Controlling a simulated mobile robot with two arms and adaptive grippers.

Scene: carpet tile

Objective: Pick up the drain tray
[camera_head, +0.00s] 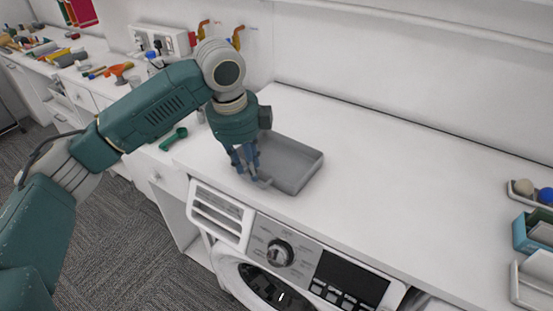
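The drain tray (290,161) is a grey, shallow rectangular tray. It lies on the white counter above the washing machine, near the counter's front edge. My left gripper (254,179) points down at the tray's left front side, with its fingers at the rim there. The wrist hides the tray's left part. I cannot tell whether the fingers are closed on the rim or only around it. My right gripper is not in view.
A white washing machine (281,253) stands below the counter. A green scoop-like item (174,138) lies left of my wrist. Several tools and bottles crowd the far left counter. Small trays with balls (546,195) and a teal box (533,231) sit at the right. The middle counter is clear.

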